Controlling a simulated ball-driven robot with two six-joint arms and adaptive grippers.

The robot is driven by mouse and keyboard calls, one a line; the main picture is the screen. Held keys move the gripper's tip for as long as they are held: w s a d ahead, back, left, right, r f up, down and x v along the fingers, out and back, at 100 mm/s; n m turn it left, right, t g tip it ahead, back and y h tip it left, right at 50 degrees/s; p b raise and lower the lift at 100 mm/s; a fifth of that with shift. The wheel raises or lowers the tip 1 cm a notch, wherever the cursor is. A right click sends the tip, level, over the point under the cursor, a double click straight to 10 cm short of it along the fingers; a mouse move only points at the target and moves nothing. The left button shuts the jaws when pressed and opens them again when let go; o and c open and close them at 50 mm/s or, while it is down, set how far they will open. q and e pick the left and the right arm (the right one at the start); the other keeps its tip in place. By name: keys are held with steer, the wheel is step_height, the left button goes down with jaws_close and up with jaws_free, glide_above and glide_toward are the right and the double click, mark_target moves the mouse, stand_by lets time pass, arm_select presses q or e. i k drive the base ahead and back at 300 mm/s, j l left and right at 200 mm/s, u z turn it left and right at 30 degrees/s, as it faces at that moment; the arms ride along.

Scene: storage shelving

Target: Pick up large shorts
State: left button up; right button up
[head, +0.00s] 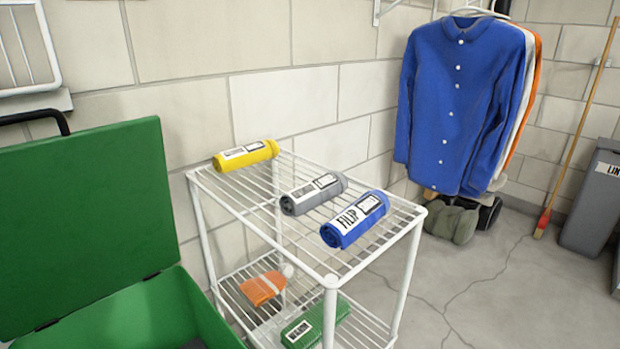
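No label that I can read says shorts or large, so I cannot tell which item is the large shorts. Three rolled cloth bundles lie on the top of a white wire rack (245,195). The yellow roll (246,155) is at the far left, the grey roll (313,194) in the middle and the blue roll (355,219) at the near right. Each has a white label; the blue one's seems to read FILIP. A green labelled bundle (315,323) and an orange item (262,288) lie on the lower shelf. Neither gripper is in view.
A green box with its lid (85,220) open stands at the left; its inside is mostly cut off. Blue, white and orange shirts (460,110) hang at the back right above shoes (455,222). A broom (580,130) and grey bin (597,195) stand right. The floor right of the rack is clear.

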mark_target(300, 200)
steer(key=i, duration=0.1)
steer(key=i+l+u, duration=0.1)
steer(key=u, duration=1.55)
steer(key=k+l+u, duration=0.1)
steer(key=l+u, duration=0.25)
steer(key=k+l+u, duration=0.2)
steer(key=l+u, duration=0.15)
steer(key=l, duration=0.15)
steer(key=k+l+u, duration=0.45)
steer(key=l+u, duration=0.2)
